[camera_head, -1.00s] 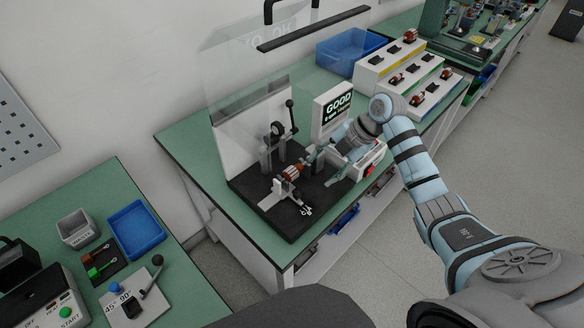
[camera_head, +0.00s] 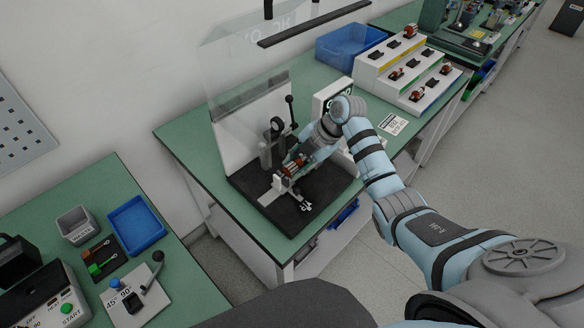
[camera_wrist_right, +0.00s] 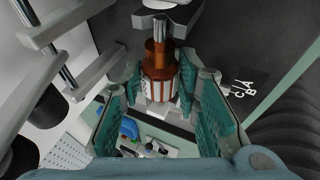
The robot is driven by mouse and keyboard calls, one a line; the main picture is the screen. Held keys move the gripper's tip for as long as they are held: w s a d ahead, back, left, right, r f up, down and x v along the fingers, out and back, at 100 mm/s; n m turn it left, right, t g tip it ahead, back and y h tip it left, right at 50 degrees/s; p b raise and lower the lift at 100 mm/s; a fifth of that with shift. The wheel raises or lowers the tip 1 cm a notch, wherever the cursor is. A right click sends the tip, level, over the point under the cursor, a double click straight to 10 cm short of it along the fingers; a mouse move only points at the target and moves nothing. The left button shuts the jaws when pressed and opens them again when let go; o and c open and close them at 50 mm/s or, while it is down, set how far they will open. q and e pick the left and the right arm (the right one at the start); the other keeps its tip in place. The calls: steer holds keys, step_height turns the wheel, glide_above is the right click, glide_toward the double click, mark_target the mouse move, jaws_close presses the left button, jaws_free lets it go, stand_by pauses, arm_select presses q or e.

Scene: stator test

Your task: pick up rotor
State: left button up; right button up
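The rotor (camera_head: 288,172), with a copper-coloured and white-striped body, sits on the black test fixture (camera_head: 320,192). In the right wrist view the rotor (camera_wrist_right: 159,72) stands out between the two fingers, its steel shaft pointing to the top edge. My right gripper (camera_head: 301,160) is at the rotor. Its green-padded fingers (camera_wrist_right: 163,92) are open on either side of it, with gaps visible. The far end of the rotor is partly hidden in the head view. My left gripper is not in view.
A clear guard (camera_head: 235,75) is raised above the fixture. A lever post (camera_head: 292,112) stands close behind the rotor. A stepped rack (camera_head: 385,75) with several rotors and a blue bin (camera_head: 345,47) are at the back. A second bench (camera_head: 185,270) is at the left.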

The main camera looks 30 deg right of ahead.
mark_target(297, 166)
jaws_close()
steer(key=shift+s+r, duration=0.15)
steer(key=shift+r, duration=0.4)
step_height(297, 166, up, 6)
steer(key=shift+f, duration=0.1)
steer(key=s+d+p, duration=0.1)
steer(key=s+d, duration=0.2)
steer(key=s, duration=0.6)
steer(key=s+d+p, duration=0.1)
steer(key=s+d, duration=0.2)
steer(key=s, duration=0.6)
steer(key=shift+s+d, duration=0.2)
steer(key=shift+s, duration=0.05)
steer(key=shift+d, duration=0.1)
